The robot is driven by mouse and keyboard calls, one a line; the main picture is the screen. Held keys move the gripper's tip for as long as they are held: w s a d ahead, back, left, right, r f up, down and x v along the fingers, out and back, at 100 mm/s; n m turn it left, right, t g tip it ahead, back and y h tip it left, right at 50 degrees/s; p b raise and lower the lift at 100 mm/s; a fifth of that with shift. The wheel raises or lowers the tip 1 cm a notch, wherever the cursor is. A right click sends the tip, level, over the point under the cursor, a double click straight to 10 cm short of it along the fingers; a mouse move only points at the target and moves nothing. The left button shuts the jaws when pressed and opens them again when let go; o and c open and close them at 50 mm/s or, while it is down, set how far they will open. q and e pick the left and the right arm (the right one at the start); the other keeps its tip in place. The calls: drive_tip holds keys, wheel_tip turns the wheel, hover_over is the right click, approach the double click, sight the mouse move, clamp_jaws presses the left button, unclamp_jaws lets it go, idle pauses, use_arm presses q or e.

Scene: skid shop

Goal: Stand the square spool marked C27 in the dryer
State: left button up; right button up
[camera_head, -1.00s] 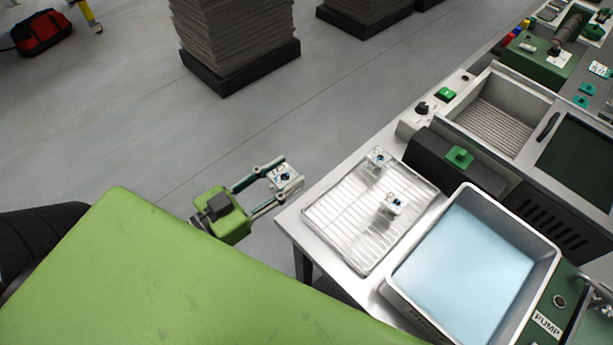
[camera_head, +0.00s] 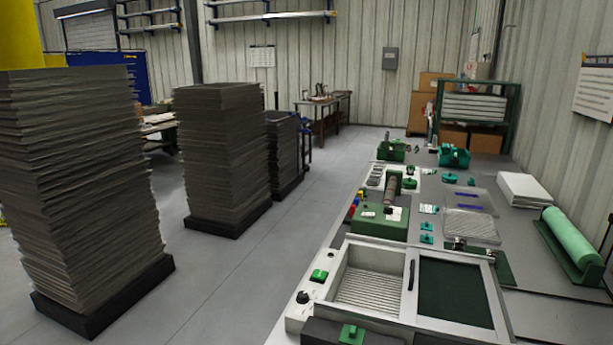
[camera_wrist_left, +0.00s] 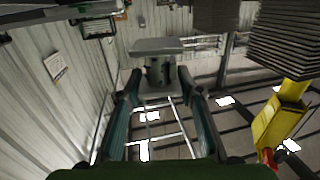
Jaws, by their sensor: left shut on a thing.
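My left gripper (camera_wrist_left: 160,80) shows only in the left wrist view, its two fingers shut on a square spool (camera_wrist_left: 155,46). The spool has pale square flanges and a darker core between the fingers; its marking cannot be read here. In the head view the dryer seems to be the pale box with a ribbed floor (camera_head: 372,292) at the front of the bench. Its left part is open and empty; a dark-windowed panel (camera_head: 455,292) with a handle lies to its right. My right gripper is not in view.
A knob (camera_head: 302,297) and green switch (camera_head: 319,275) sit left of the box. A dark unit with a green block (camera_head: 351,334) stands in front. A green machine (camera_head: 380,222) is behind it. Tall sheet stacks (camera_head: 75,190) stand on the floor left; the aisle between is clear.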

use_arm(q)
drive_tip(key=shift+w+d+r+n+y, duration=0.2)
drive_tip(key=shift+r+n+y, duration=0.1)
drive_tip(key=shift+r+y, duration=0.2)
drive_tip(key=shift+w+d+r+n+y, duration=0.1)
drive_tip(key=shift+d+r+n+y, duration=0.15)
drive_tip(key=shift+r+y, duration=0.2)
drive_tip(key=shift+w+d+r+n+y, duration=0.15)
drive_tip(key=shift+r+n+y, duration=0.2)
drive_tip(key=shift+r+y, duration=0.15)
